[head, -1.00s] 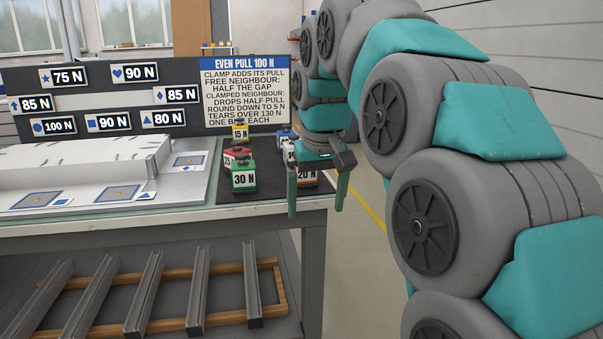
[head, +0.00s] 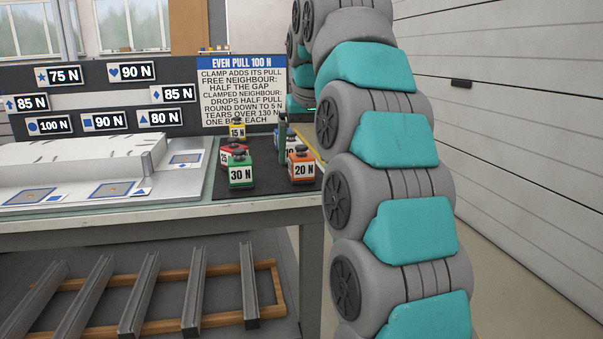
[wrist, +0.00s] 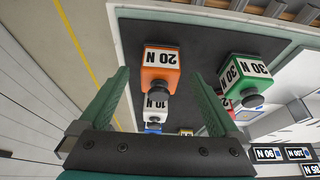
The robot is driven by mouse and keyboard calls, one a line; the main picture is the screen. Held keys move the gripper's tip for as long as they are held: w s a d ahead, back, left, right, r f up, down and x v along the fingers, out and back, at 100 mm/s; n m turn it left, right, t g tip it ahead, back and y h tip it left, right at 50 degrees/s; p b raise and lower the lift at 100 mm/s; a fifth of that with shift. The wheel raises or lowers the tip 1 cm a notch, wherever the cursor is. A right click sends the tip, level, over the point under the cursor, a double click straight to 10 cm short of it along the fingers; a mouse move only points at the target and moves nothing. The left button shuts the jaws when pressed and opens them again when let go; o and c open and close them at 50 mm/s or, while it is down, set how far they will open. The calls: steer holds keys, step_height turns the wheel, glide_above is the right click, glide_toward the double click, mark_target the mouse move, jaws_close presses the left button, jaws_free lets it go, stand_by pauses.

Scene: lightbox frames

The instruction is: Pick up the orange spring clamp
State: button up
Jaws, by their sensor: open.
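The orange spring clamp (head: 303,168), labelled 20 N, stands at the right front of the dark mat (head: 268,188) on the bench. In the wrist view the orange clamp (wrist: 162,66) shows ahead, in line with the gap between my fingers. My gripper (wrist: 160,76) is open with nothing held; its two green fingers reach forward left and right of that gap. I cannot tell whether the clamp is between the fingertips or beyond them.
A green 30 N clamp (head: 241,171) stands left of the orange one. Red (head: 232,154), yellow (head: 238,130) and white (wrist: 157,107) clamps stand close by. A rules board (head: 243,92) stands behind. The bench edge (head: 170,213) lies in front; floor is open to the right.

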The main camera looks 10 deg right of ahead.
mark_target(302, 157)
steer(key=shift+w+x, duration=0.25)
steer(key=shift+x, duration=2.05)
steer(key=shift+r, duration=0.1)
jaws_close()
